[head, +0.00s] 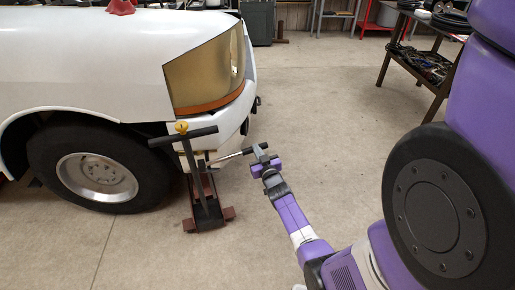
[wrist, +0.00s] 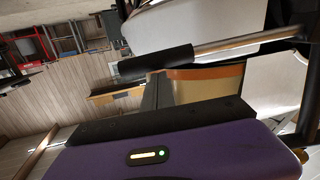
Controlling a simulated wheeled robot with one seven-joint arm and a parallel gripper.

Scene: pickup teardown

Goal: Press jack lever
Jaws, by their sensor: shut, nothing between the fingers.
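The floor jack (head: 205,205) stands on the floor in front of the white pickup's front corner, with dark red feet and an upright black T-handle topped by a yellow knob (head: 181,127). Its lever (head: 232,155) is a metal rod sticking out to the right, sloping slightly up. In the wrist view the lever's black grip (wrist: 155,63) and bare rod (wrist: 245,42) cross the upper part of the picture. My gripper (head: 261,154) is shut and empty at the lever's outer end. I cannot tell whether it touches the grip.
The white pickup (head: 85,60) fills the left, with its front wheel (head: 97,175) close to the jack. A dark workbench (head: 425,65) with tools stands at the back right. The concrete floor (head: 320,110) between is clear.

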